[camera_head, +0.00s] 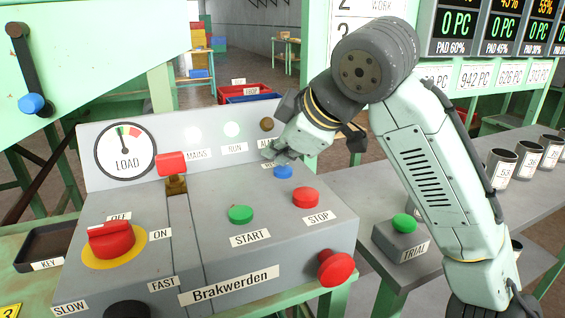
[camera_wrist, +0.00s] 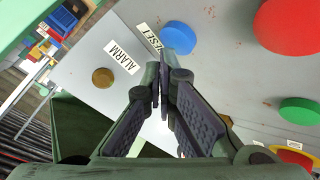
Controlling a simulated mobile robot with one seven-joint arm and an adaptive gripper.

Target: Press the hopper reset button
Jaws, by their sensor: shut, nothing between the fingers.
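A blue button (camera_head: 283,172) sits on the grey control panel (camera_head: 215,190), beside a label mostly hidden by my gripper. In the wrist view the blue button (camera_wrist: 179,37) is next to a label reading RESET (camera_wrist: 152,40), partly covered. My gripper (camera_head: 270,155) is shut and empty, over the panel just behind and left of the blue button. In the wrist view its closed fingertips (camera_wrist: 160,68) are close below the button in the picture. A gap from the button shows, and I see no contact.
Near it are a green START button (camera_head: 241,214), a red STOP button (camera_head: 306,197), a red side knob (camera_head: 336,267), a red rotary switch (camera_head: 110,239) and a red-handled lever (camera_head: 172,163). The upright back panel carries a brown ALARM lamp (camera_head: 267,124).

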